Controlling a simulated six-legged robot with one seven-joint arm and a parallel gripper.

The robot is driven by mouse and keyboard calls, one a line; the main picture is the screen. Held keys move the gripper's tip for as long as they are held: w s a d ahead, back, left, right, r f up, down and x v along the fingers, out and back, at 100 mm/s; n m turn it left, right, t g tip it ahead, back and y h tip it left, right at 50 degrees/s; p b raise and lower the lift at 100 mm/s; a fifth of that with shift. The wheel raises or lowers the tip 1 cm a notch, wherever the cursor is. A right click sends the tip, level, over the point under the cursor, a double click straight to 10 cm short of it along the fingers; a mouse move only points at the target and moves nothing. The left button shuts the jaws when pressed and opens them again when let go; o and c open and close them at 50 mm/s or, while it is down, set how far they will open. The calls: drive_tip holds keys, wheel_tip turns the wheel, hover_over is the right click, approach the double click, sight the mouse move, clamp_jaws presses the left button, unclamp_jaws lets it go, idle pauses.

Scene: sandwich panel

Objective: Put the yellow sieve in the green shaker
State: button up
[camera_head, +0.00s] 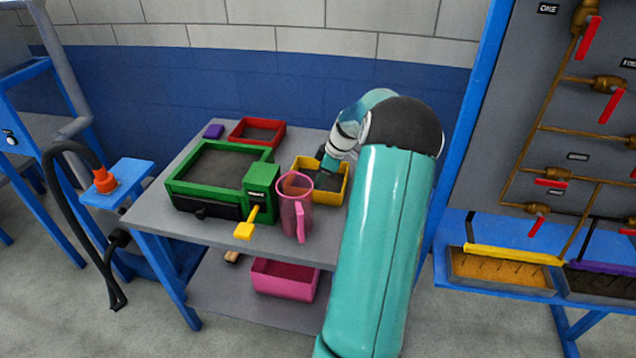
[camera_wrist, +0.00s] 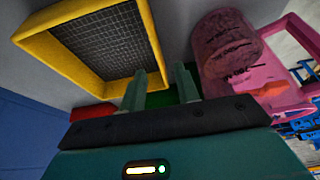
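The yellow sieve (camera_head: 331,197), a square yellow frame with dark mesh, sits at the right end of the grey table. In the wrist view the sieve (camera_wrist: 92,14) fills the upper left. The green shaker (camera_head: 184,196), a green frame with a dark inside, stands to its left on the table, with a green box and yellow lever at its front right corner. My gripper (camera_wrist: 160,88) is open, its two fingers apart, with one sieve wall seen between them. I cannot tell whether they touch it. In the head view my gripper (camera_head: 327,161) is partly hidden at the sieve's far side.
A pink jug (camera_head: 295,214) stands between shaker and sieve, close to my gripper in the wrist view (camera_wrist: 228,65). A red tray (camera_head: 275,139) and a purple block (camera_head: 214,131) lie behind. A pink bin (camera_head: 284,284) is on the lower shelf. A pipe panel (camera_head: 560,100) stands right.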

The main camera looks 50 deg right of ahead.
drive_tip(key=x, duration=0.7)
drive_tip(key=shift+w+d, duration=0.1)
drive_tip(key=shift+w, duration=0.05)
drive_tip(key=shift+r, duration=0.1)
clamp_jaws()
